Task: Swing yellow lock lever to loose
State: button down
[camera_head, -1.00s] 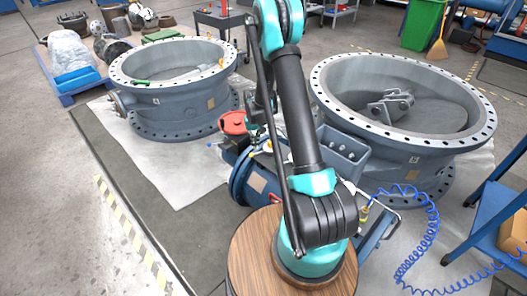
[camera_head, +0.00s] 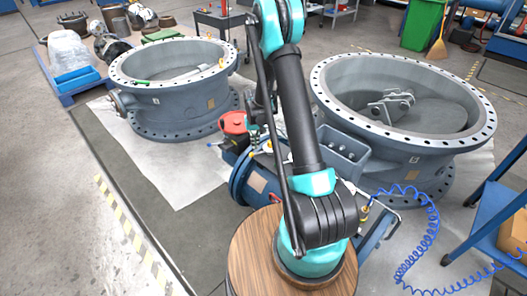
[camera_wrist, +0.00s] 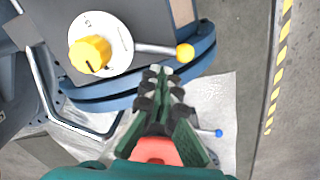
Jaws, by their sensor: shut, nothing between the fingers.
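In the wrist view, a metal lever with a yellow ball end (camera_wrist: 185,53) points right from a round white dial (camera_wrist: 119,40). The dial's lettering is too small to read. My gripper (camera_wrist: 165,75) is shut and empty; its fingertips lie just below the lever rod in the picture, left of the yellow ball. I cannot tell whether they touch the rod. In the head view, my arm hides most of this area.
A blue ball-ended handle (camera_wrist: 218,133) is right of my fingers. A blue flanged body (camera_wrist: 150,88) carries the dial. Two large grey valve rings stand left (camera_head: 152,100) and right (camera_head: 432,151). A coiled blue hose (camera_head: 434,225) lies right of my base.

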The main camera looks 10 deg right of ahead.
aim_at(256, 156)
jog(key=shift+f, duration=0.15)
jog(key=shift+f, duration=1.75)
jog(key=shift+s, duration=0.2)
jog(key=shift+s, duration=0.6)
